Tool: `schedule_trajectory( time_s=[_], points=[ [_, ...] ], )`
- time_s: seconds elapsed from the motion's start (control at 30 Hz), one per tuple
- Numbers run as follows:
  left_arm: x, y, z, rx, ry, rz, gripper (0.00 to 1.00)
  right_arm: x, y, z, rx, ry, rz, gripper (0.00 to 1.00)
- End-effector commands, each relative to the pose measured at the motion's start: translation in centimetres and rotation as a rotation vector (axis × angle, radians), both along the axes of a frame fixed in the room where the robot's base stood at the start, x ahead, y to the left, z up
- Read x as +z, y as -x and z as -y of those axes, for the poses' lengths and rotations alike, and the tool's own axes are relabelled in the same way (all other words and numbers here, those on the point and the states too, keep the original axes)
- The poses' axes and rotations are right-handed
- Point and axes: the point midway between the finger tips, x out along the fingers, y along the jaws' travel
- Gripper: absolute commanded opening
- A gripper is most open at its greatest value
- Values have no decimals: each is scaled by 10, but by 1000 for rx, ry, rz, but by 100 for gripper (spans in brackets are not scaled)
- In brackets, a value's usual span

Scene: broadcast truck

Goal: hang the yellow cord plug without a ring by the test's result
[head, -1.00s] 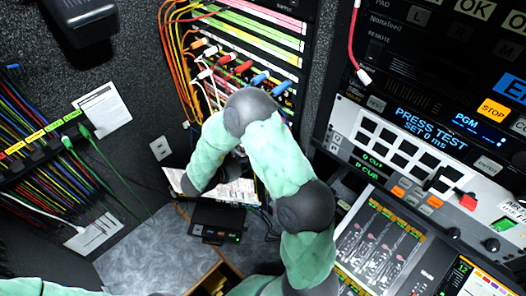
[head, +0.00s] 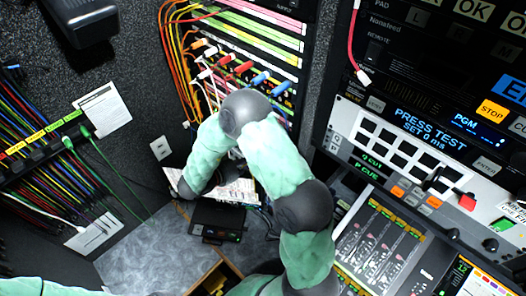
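Several orange and yellow cords (head: 172,50) hang at the patch panel (head: 262,48). Plugs with orange, white, red and blue bodies stick out below its strips. I cannot tell which plug belongs to a yellow cord or which lacks a ring. A small black box (head: 213,218) with a green light sits on the grey surface. The display (head: 432,126) reads "PRESS TEST" and "SET 0 ms". My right arm rises from the bottom and bends down before the panel. Its gripper is hidden behind my own arm. My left arm shows only at the bottom left edge; its gripper is out of frame.
A cable rack (head: 35,155) with yellow and green labels and many coloured cables hangs on the left wall. A control console (head: 400,240) fills the right. The grey surface (head: 150,250) at lower left is mostly clear.

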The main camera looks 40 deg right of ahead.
Motion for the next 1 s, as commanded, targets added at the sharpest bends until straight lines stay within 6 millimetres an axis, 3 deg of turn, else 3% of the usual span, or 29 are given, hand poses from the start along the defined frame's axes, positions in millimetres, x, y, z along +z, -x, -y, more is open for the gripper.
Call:
schedule_trajectory(
  time_s=[0.37,1.0],
  points=[
    [1,0,0,0,0,0,0,0,0,-1,0,0,0,0],
    [8,0,0,0,0,0,0,1,2,-22,1,0,-1,0]
  ],
)
